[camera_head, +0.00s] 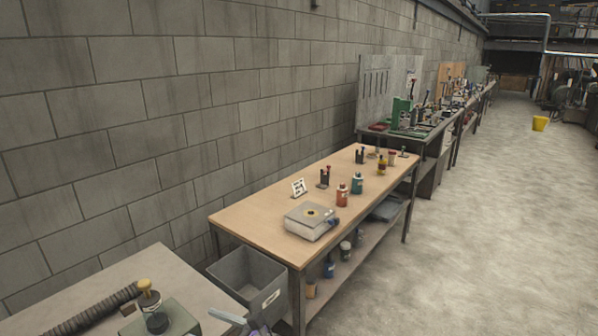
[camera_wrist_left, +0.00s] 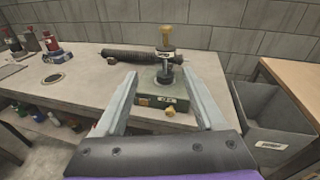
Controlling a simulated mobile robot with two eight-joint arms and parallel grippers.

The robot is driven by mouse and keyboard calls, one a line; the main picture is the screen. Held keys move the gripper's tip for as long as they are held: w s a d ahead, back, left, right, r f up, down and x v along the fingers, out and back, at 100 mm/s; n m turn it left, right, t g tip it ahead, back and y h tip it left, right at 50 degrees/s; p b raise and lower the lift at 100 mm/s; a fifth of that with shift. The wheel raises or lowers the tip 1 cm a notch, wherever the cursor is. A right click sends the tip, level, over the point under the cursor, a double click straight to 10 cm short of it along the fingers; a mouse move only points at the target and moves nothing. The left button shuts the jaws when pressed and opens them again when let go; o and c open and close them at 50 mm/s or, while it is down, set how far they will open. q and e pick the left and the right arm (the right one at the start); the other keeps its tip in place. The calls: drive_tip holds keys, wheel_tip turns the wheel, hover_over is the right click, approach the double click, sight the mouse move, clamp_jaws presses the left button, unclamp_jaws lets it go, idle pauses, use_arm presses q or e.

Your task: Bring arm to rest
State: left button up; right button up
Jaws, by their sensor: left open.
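My left gripper (camera_wrist_left: 160,72) is open in the left wrist view, with its two pale fingers spread and nothing between them that it grips. Part of it also shows at the bottom edge of the head view (camera_head: 240,320). Beyond the fingers, a green block (camera_wrist_left: 150,101) sits on the grey bench, with a dark round fitting and a yellow-topped knob (camera_wrist_left: 166,38) on it. The knob also shows in the head view (camera_head: 148,288). A dark ribbed tube (camera_head: 92,310) lies on the bench at left, reaching toward the block. My right gripper is not in view.
A grey bin (camera_head: 246,276) stands between the grey bench and a wooden table (camera_head: 265,208). The table holds a scale (camera_head: 311,221) and several bottles. A block wall runs behind. The floor at right (camera_head: 470,250) is clear.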

use_arm(q)
drive_tip(key=s+a+f+n+g+h+p, duration=0.1)
drive_tip(key=s+a+f+n+h, duration=0.2)
drive_tip(key=s+n+h, duration=0.15)
drive_tip(key=s+a+f+n+g+h+p, duration=0.2)
drive_tip(key=s+a+n+h, duration=0.15)
drive_tip(key=s+n, duration=0.2)
drive_tip(key=s+d+f+n+t+h+p, duration=0.1)
drive_tip(key=s+d+f+n+h+p, duration=0.1)
drive_tip(key=s+d+n+h, duration=0.4)
drive_tip(key=s+n+h, duration=0.1)
drive_tip(key=s+n, duration=0.3)
drive_tip(key=n, duration=0.2)
drive_tip(key=shift+s+d+f, duration=0.15)
drive_tip(key=shift+d+f, duration=0.1)
drive_tip(key=shift+d, duration=0.05)
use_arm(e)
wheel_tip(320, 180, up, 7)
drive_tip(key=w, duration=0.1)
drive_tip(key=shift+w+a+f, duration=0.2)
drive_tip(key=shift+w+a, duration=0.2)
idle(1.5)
